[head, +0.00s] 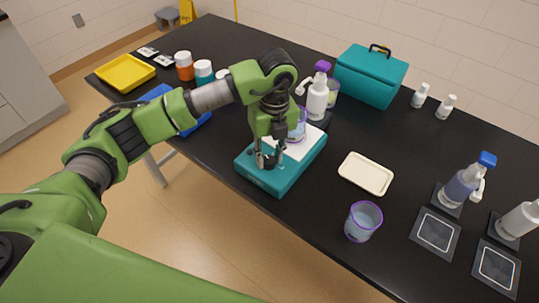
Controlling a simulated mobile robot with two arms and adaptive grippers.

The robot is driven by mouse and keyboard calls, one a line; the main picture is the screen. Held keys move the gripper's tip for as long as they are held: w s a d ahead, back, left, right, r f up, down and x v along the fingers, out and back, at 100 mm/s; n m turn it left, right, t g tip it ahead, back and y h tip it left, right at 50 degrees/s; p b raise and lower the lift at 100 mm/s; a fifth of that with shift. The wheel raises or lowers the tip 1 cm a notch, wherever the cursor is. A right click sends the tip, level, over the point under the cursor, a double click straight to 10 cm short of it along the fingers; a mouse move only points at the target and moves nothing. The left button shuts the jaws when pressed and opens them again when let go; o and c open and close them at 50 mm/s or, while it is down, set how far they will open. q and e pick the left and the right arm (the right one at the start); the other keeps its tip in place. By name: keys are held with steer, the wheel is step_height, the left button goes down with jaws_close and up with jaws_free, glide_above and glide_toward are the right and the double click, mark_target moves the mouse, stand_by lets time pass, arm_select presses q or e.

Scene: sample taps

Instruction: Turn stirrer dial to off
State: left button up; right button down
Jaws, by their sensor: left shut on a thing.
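The stirrer (285,178) is a teal box with a white top plate, standing near the front edge of the black table. A purple-rimmed beaker (298,130) stands on its plate, partly hidden by my left gripper. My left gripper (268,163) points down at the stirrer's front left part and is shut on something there. The stirrer dial is hidden between the fingers, so its setting cannot be read. My right gripper is not in view.
A cream tray (366,173) and a purple-rimmed beaker (363,221) stand right of the stirrer. A yellow tray (125,72) and several capped bottles are at left. Spray bottles (462,186) stand at right.

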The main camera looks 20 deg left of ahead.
mark_target(272, 159)
arm_select(q)
steer(key=o, duration=1.1)
steer(key=r, duration=1.2)
steer(key=shift+w+d, duration=0.25)
steer(key=shift+d, duration=0.05)
